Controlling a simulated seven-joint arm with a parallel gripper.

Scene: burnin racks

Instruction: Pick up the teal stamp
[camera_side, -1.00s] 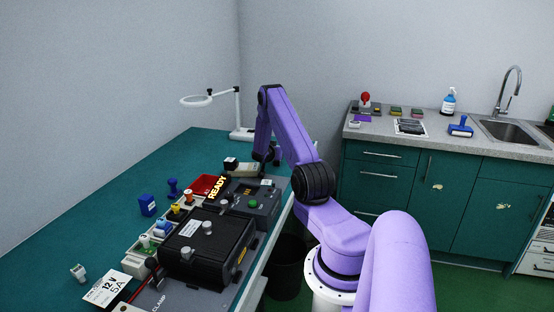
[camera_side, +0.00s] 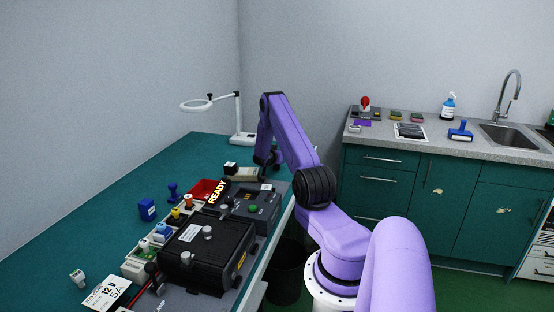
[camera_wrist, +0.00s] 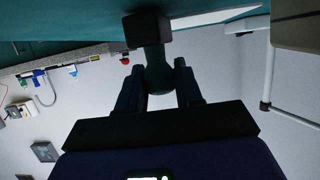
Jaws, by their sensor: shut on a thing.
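In the wrist view a stamp with a dark teal handle (camera_wrist: 158,76) and a blackish block (camera_wrist: 147,28) at its end stands between the two fingers of my gripper (camera_wrist: 160,82). The fingers are shut on the handle, one on each side. The block sticks out past the fingertips, close to the teal bench surface (camera_wrist: 80,18); I cannot tell whether it touches it. In the side view my gripper (camera_side: 271,160) is at the far end of the bench, small and dark, partly behind my arm. The held stamp cannot be made out there.
Before the gripper stand a small black-and-white block (camera_side: 231,167), a red tray (camera_side: 206,189) and a grey unit with a green button (camera_side: 258,208). A white magnifier lamp (camera_side: 238,115) stands behind.

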